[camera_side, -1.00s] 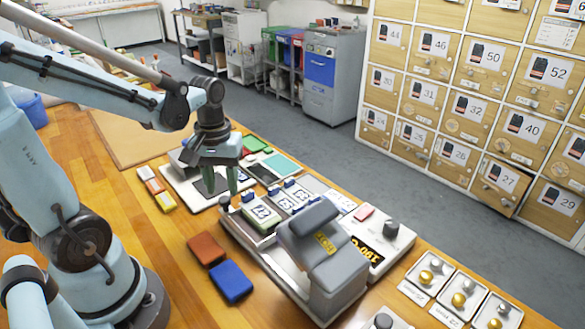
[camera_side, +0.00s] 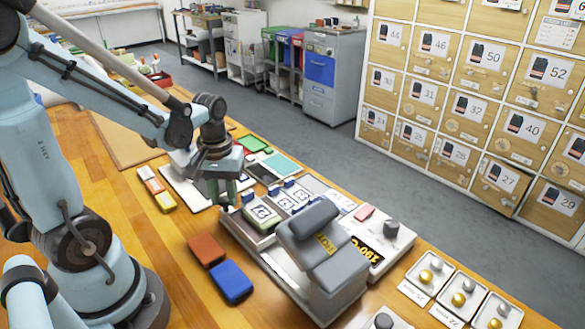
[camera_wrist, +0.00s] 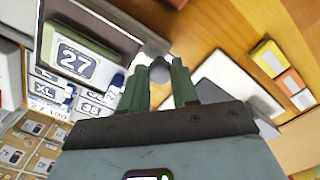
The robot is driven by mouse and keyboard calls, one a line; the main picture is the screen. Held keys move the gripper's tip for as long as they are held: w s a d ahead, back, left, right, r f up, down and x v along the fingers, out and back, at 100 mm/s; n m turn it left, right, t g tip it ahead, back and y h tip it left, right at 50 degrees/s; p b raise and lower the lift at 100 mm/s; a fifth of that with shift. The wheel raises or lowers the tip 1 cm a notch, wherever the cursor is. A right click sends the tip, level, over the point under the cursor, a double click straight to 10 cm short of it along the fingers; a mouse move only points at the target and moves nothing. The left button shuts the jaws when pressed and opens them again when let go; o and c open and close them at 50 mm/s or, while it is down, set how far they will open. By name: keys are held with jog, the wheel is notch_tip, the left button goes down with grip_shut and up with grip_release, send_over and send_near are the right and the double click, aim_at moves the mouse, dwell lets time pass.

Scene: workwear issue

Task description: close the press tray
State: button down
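The grey press (camera_side: 318,235) stands on the wooden table with its padded head raised over its base. Its tray (camera_side: 240,222) sticks out at the far left end, open, and carries a pale green piece with a printed label (camera_side: 263,212). The wrist view shows this piece as a label reading 27 (camera_wrist: 75,50). A round grey knob (camera_wrist: 158,73) is at the tray's outer end. My gripper (camera_side: 227,201) points down at that end. In the wrist view my gripper (camera_wrist: 160,72) has its green fingers apart, with the knob between or just beyond their tips; contact cannot be told.
A brown block (camera_side: 206,250) and a blue block (camera_side: 231,282) lie left of the press. A white board (camera_side: 190,190) lies behind my gripper. More labelled pieces (camera_side: 296,192) lie beyond the tray. A control box (camera_side: 385,240) stands right of the press.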

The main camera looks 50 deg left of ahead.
aim_at(260, 241)
jog(key=shift+d, duration=0.1)
jog(key=d, duration=1.3)
jog(key=c, duration=1.2)
grip_release()
jog(key=shift+o, duration=0.4)
jog(key=shift+a, duration=0.1)
jog(key=shift+r, duration=0.1)
jog(key=shift+r, duration=0.25)
notch_tip(260, 241, up, 11)
jog(key=shift+r, duration=0.2)
